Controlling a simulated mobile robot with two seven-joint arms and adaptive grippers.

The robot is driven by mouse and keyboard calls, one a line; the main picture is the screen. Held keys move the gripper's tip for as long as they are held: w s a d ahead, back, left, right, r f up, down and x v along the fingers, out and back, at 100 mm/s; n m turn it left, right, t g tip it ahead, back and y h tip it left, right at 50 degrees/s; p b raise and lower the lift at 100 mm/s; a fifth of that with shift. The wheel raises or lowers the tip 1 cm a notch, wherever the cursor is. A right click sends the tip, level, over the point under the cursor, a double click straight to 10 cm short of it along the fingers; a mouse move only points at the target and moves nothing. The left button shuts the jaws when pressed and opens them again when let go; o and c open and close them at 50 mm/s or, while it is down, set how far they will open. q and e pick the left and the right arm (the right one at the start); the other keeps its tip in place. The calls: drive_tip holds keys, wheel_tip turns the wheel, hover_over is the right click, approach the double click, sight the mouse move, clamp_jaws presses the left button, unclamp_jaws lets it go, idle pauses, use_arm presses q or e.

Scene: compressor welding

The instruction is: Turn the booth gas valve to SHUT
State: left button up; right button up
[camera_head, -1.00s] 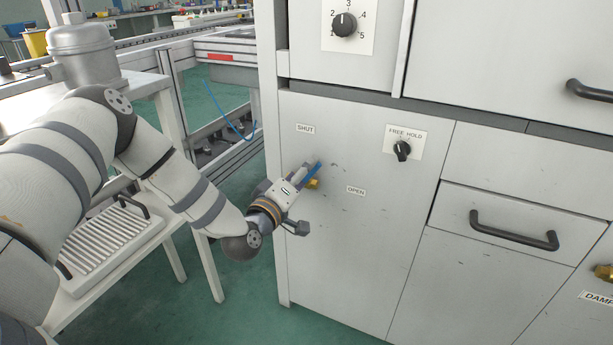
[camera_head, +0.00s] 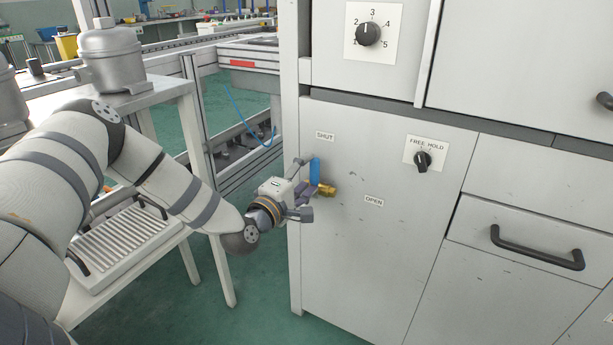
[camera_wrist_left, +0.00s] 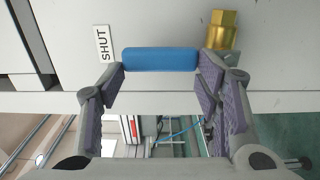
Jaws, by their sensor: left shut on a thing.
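The booth gas valve has a blue handle (camera_head: 314,170) on a brass body (camera_head: 325,188), on the front of the pale cabinet. The handle stands about upright, its upper end just below the SHUT label (camera_head: 324,136). The OPEN label (camera_head: 373,201) is lower right of the valve. My left gripper (camera_head: 306,190) is at the valve, shut on the handle. In the left wrist view the blue handle (camera_wrist_left: 160,59) lies lengthwise between the fingers, with the SHUT label (camera_wrist_left: 103,43) beyond one end and the brass body (camera_wrist_left: 222,30) near the other. My right gripper is not in view.
A FREE/HOLD knob (camera_head: 422,161) is right of the valve, and a numbered dial (camera_head: 368,33) is above. A drawer handle (camera_head: 535,250) sticks out at the right. A white table (camera_head: 165,92) with a grey metal vessel (camera_head: 113,55) stands left, near my left arm.

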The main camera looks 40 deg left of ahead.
use_arm(q)
drive_tip(key=shift+w+a+r, duration=0.1)
drive_tip(key=shift+w+r, duration=0.1)
drive_tip(key=shift+r, duration=0.25)
drive_tip(key=o, duration=1.5)
drive_tip(key=shift+o, duration=0.9)
drive_tip(key=shift+f, duration=0.3)
drive_tip(key=v, duration=1.2)
drive_tip(key=shift+w, duration=0.1)
